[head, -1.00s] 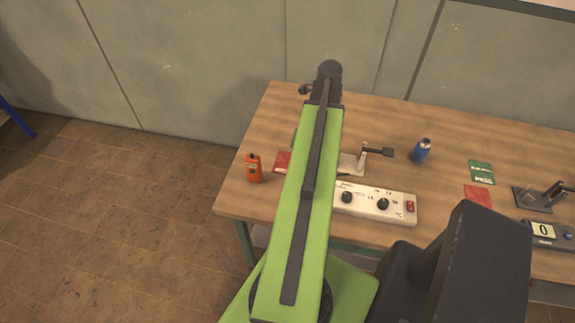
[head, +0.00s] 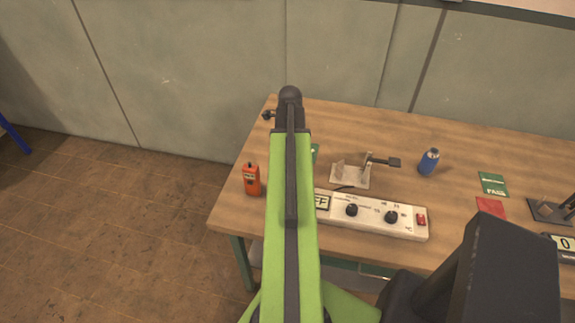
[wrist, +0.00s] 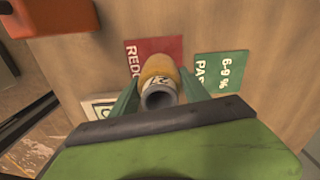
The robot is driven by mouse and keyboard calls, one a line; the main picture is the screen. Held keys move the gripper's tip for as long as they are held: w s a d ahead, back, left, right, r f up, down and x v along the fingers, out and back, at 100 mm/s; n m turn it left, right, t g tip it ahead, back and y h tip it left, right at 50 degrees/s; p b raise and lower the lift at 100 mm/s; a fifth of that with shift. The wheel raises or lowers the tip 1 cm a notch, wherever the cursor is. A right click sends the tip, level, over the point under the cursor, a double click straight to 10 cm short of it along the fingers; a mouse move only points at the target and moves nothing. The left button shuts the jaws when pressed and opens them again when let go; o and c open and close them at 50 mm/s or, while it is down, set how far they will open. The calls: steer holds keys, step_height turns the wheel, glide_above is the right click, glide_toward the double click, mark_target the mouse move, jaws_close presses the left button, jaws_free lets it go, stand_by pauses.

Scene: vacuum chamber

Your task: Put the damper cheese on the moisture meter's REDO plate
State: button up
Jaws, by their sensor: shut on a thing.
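My gripper (wrist: 160,92) is shut on a yellow-orange hollow cylinder, the cheese (wrist: 158,66), which has a dark label mark and a grey open end facing the camera. In the wrist view it overlaps the lower right part of the red REDO plate (wrist: 151,52). The green plate (wrist: 222,70) marked PASS and 6-9 % is just right of it. I cannot tell whether the cheese touches the table. An orange-red handheld device (head: 251,180), likely the moisture meter, stands at the table's left end; it also shows in the wrist view (wrist: 50,15). My arm hides the gripper and cheese in the head view.
A white box with knobs (head: 372,217) lies along the table's front. A small lever stand (head: 350,175) and a blue canister (head: 429,161) are behind it. Another green PASS plate (head: 493,185) and red plate (head: 490,207) lie at the right, beside another device (head: 563,245).

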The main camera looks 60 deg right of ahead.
step_height(320, 180, down, 2)
steer(key=shift+f+b, duration=0.25)
steer(key=shift+b, duration=0.3)
steer(key=shift+r, duration=0.25)
steer(key=shift+f, duration=0.15)
steer(key=o, duration=1.6)
step_height(320, 180, up, 12)
steer(key=p, duration=1.2)
